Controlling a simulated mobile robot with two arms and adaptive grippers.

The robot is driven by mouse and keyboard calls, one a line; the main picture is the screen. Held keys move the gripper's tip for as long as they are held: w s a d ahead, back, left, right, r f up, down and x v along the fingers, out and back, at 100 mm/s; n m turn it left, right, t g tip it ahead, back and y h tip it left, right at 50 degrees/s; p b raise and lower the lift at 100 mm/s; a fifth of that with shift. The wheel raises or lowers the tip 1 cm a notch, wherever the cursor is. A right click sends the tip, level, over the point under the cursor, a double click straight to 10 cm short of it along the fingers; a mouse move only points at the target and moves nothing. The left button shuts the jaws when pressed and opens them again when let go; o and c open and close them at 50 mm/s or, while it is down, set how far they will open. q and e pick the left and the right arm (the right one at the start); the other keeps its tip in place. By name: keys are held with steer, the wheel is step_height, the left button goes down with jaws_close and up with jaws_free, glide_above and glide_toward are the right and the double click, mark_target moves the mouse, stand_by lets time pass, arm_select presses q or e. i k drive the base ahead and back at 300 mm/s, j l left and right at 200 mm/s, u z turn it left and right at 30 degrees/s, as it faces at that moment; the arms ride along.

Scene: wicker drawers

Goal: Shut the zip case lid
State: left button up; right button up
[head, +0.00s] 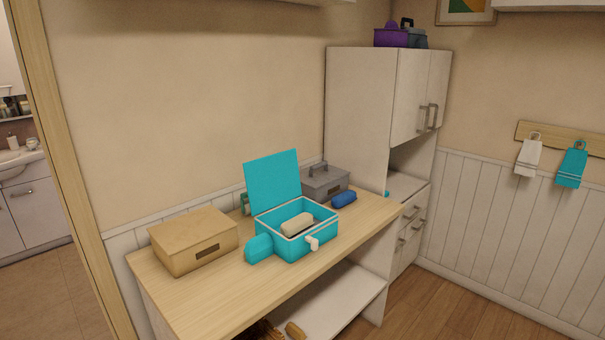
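The zip case (306,245) is a turquoise box with a pale rim, standing on the wooden table. Its lid (272,181) is open, standing up and leaning back at the rear left of the box. A cream rounded object (297,224) lies inside the case. A small white piece (312,243) sticks out at the front right of the case. A turquoise rounded object (259,248) is at its left side; I cannot tell whether it is attached. Neither of my grippers shows in the head view.
A tan box (194,241) stands left of the case on the table (222,297). A grey handled box (324,182) and a blue roll (344,199) are behind right. A white cabinet (358,110) stands at the table's far end. The table's front left is clear.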

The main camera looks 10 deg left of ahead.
mark_target(271, 180)
steer(key=i+j+z, duration=0.1)
steer(key=j+z, duration=0.15)
steer(key=z, duration=0.25)
steer(key=j+z, duration=0.3)
steer(key=z, duration=0.15)
steer(key=j+z, duration=0.15)
steer(key=j, duration=0.35)
steer(key=j+z, duration=0.15)
steer(key=j, duration=0.4)
steer(key=k+j+z, duration=0.15)
steer(key=j, duration=0.35)
steer(key=k+j+z, duration=0.15)
steer(key=j, duration=0.35)
steer(key=j+z, duration=0.1)
steer(key=j, duration=0.35)
steer(key=k, duration=0.05)
